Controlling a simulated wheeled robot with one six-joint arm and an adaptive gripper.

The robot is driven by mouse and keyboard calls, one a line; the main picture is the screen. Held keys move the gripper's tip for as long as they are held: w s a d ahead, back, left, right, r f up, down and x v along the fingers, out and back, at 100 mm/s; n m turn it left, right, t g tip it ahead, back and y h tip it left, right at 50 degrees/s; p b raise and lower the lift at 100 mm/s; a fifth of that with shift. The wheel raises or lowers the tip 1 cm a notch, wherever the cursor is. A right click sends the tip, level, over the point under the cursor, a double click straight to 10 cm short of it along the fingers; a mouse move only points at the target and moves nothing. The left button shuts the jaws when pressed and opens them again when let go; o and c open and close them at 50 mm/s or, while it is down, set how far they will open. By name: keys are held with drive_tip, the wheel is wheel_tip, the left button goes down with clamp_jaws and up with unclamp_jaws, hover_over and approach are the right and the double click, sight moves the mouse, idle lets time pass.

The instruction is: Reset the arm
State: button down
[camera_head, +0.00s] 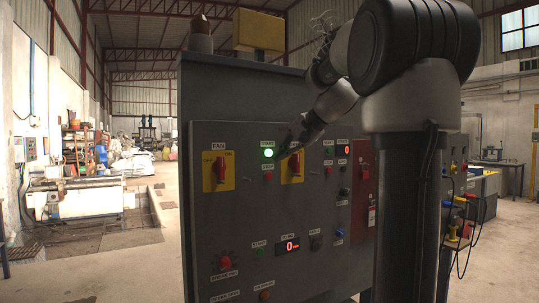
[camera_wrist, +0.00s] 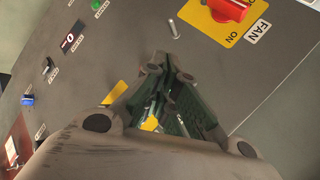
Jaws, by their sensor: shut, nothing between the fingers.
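My gripper (camera_head: 283,152) is in front of the grey control panel (camera_head: 207,259) in the head view. Its tips appear just right of a lit green START button (camera_head: 268,153) and over the edge of a yellow plate (camera_head: 297,160) with a red switch. In the wrist view my gripper (camera_wrist: 160,63) is shut with its fingers together and nothing between them. The panel face (camera_wrist: 130,30) lies beyond the fingertips. I cannot tell whether the tips touch it. My arm hides part of the panel's upper right.
A red FAN switch (camera_head: 221,172) is on the panel's left; it also shows in the wrist view (camera_wrist: 228,9). A red display (camera_head: 289,246) sits lower down. A machine (camera_head: 85,197) stands at left. Floor is open at far right.

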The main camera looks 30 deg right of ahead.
idle(0.7)
drive_tip(key=s+d+f+n+g+h, duration=0.2)
drive_tip(key=s+f, duration=0.5)
drive_tip(key=f, duration=0.3)
drive_tip(key=s+a+f+n, duration=0.2)
drive_tip(key=s+f+n, duration=0.1)
drive_tip(key=s, duration=0.4)
drive_tip(key=s+a+f+n+g+h, duration=0.1)
drive_tip(key=s+a+f+n, duration=0.1)
drive_tip(key=s, duration=0.5)
drive_tip(key=s+a+f+n+g+h, duration=0.1)
drive_tip(key=s+a+f+n, duration=0.2)
drive_tip(key=s+f, duration=0.3)
drive_tip(key=shift+s+a+n, duration=0.3)
drive_tip(key=shift+s+a, duration=0.3)
drive_tip(key=shift+s, duration=0.25)
